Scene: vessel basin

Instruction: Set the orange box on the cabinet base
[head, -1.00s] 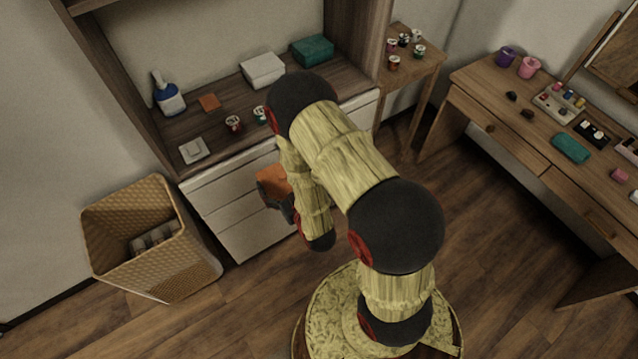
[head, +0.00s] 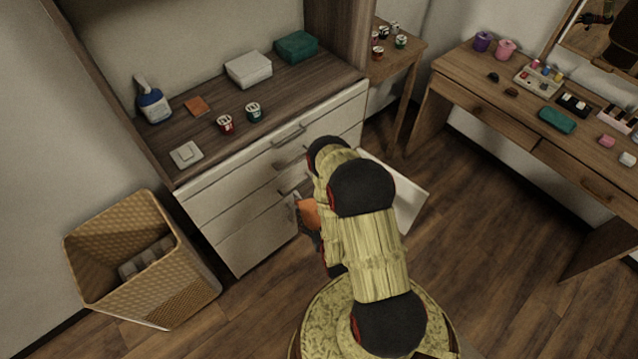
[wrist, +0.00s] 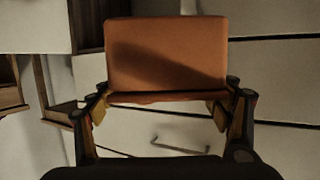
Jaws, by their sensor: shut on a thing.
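The orange box (wrist: 166,52) fills the upper middle of the wrist view, and my gripper (wrist: 161,108) is shut on its near edge. In the head view the orange box (head: 308,212) shows only in part beside my forearm, with my gripper (head: 302,204) at it. They are in front of the cabinet (head: 228,205), below its top and apart from it as far as I can tell.
The cabinet top (head: 205,140) holds a blue bottle (head: 154,104), two small cups, a white box (head: 248,69) and a teal box (head: 296,46). A wicker basket (head: 185,298) stands left. A desk (head: 480,95) stands right. Floor between is clear.

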